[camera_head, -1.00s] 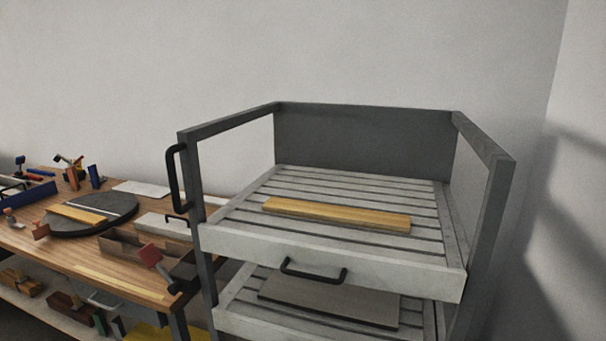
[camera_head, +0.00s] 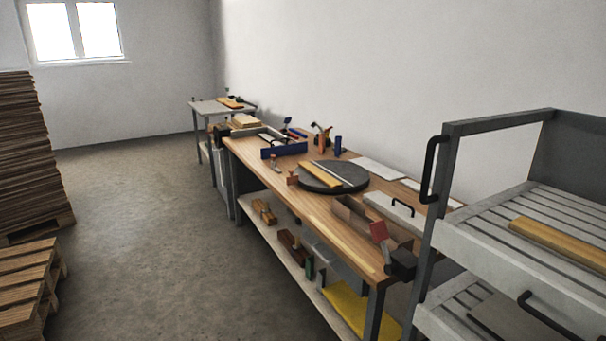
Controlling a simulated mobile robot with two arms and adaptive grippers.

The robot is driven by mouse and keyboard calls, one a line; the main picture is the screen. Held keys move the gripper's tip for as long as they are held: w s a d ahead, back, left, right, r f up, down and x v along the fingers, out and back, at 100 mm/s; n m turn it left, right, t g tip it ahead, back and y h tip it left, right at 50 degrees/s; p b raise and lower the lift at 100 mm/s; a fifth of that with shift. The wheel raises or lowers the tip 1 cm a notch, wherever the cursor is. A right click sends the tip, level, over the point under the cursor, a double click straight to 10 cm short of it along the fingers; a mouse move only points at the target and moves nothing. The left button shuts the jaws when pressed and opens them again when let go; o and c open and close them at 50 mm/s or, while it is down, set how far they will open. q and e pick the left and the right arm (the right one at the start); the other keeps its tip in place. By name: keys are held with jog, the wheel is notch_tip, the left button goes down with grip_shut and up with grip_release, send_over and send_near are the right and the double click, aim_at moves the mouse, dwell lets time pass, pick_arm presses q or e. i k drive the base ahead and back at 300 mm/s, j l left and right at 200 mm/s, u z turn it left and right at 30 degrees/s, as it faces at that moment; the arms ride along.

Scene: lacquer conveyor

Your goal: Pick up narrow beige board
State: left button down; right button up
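A narrow yellow-beige board (camera_head: 562,240) lies flat on the slatted upper shelf of the rack (camera_head: 505,262) at the right, its far end cut off by the picture edge. Another narrow yellowish board (camera_head: 320,174) lies on the round dark turntable (camera_head: 348,184) on the workbench, beside a thin light strip. I cannot tell from the picture which of the two is the task's board. Neither of my grippers is in view.
The long wooden workbench (camera_head: 312,208) holds clamps, a blue tool (camera_head: 283,150) and a white box with a black handle (camera_head: 395,211). Stacked boards (camera_head: 20,150) and a pallet (camera_head: 27,285) stand at the left. The floor (camera_head: 150,220) between is clear.

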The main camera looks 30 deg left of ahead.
aim_at(324, 177)
jog(key=u, duration=1)
jog(key=i+j, duration=0.3)
jog(key=i+z, duration=0.05)
jog(key=i, duration=0.05)
